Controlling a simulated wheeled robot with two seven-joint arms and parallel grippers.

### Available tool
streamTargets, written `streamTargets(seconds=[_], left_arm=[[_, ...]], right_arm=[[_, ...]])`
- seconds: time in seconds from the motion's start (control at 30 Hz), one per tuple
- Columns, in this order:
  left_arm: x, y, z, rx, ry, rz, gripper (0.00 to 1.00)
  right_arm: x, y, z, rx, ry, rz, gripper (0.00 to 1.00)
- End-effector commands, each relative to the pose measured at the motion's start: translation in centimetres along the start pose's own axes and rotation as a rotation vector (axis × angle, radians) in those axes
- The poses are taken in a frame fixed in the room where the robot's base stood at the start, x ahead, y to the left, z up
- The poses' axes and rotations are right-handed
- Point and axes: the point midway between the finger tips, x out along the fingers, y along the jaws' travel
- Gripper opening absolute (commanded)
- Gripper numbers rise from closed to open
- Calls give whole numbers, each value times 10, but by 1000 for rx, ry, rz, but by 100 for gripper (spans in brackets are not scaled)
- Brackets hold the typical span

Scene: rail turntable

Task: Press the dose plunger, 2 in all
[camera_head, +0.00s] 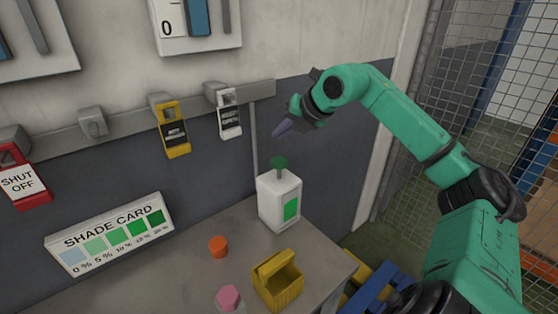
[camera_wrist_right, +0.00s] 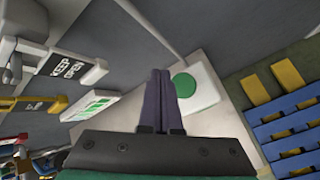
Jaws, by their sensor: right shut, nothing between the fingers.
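A white dispenser bottle (camera_head: 268,205) with a green label stands on the grey bench against the wall. Its green dose plunger (camera_head: 279,162) sticks up from its top. In the right wrist view the plunger's round green top (camera_wrist_right: 186,84) lies just right of the fingers, over the white bottle (camera_wrist_right: 207,92). My right gripper (camera_head: 279,130) is shut and empty, above the plunger with a visible gap in the head view. Its closed fingers also show in the right wrist view (camera_wrist_right: 160,75). My left gripper is out of view.
A shade card (camera_head: 112,262), an orange knob (camera_head: 218,246), a pink-topped item (camera_head: 229,297) and a yellow holder (camera_head: 280,289) are around the bench (camera_head: 225,213). Red, yellow (camera_head: 172,130) and white (camera_head: 230,122) tags hang on the wall rail. A mesh fence (camera_head: 470,80) stands right.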

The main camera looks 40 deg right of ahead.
Motion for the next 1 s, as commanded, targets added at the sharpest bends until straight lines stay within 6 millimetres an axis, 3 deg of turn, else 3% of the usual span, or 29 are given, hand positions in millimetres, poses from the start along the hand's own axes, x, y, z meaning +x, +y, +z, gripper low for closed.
streamTargets(seconds=[0.27, 0.6, 1.0], left_arm=[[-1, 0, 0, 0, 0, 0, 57], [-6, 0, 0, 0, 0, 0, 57], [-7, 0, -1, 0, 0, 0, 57]], right_arm=[[-2, 3, 2, -1, -1, 3, 0], [-22, 19, 16, -4, -3, 8, 0], [-28, 20, 19, 0, 0, 0, 0]])
